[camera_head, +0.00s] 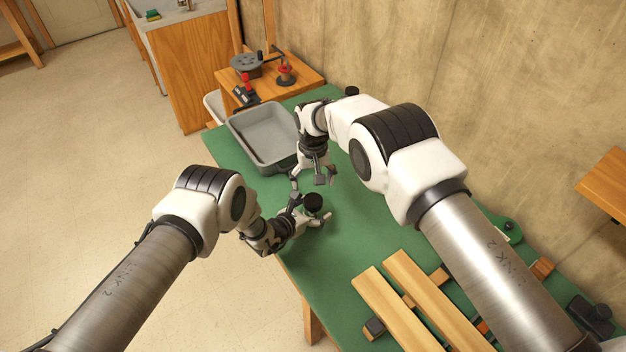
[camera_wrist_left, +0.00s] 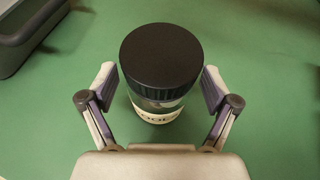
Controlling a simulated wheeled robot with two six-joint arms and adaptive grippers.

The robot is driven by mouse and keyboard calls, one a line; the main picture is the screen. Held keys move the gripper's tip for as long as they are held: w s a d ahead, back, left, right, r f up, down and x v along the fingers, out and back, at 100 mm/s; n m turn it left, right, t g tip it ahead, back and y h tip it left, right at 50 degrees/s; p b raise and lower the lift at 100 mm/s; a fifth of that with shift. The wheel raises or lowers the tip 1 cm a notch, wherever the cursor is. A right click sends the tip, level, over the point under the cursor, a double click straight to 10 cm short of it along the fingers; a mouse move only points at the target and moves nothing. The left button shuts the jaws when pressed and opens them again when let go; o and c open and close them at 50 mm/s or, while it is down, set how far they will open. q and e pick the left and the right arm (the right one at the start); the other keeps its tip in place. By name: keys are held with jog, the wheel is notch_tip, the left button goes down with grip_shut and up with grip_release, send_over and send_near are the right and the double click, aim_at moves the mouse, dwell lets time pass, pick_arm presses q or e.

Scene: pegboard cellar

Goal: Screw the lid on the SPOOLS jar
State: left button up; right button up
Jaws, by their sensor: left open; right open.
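The SPOOLS jar (camera_wrist_left: 158,108) stands upright on the green table, a clear jar with a pale label, of which only part of the lettering shows. A black ribbed lid (camera_wrist_left: 161,55) sits on its top, and the lid also shows in the head view (camera_head: 313,201). How tightly the lid sits cannot be told. My left gripper (camera_head: 312,209) is open, low over the table, with one finger on each side of the jar and gaps between. My right gripper (camera_head: 314,182) is open and empty, pointing down just behind and above the lid.
A grey tray (camera_head: 240,144) lies on the table (camera_head: 345,238) at the back left. Wooden slats (camera_head: 399,294) lie at the front right. A small wooden stand with tools (camera_head: 308,78) is behind the tray. The green surface around the jar is clear.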

pick_arm(q)
jog(key=v, duration=1.1)
jog(key=shift+s+a+r, duration=0.15)
jog(key=shift+s+r, duration=0.05)
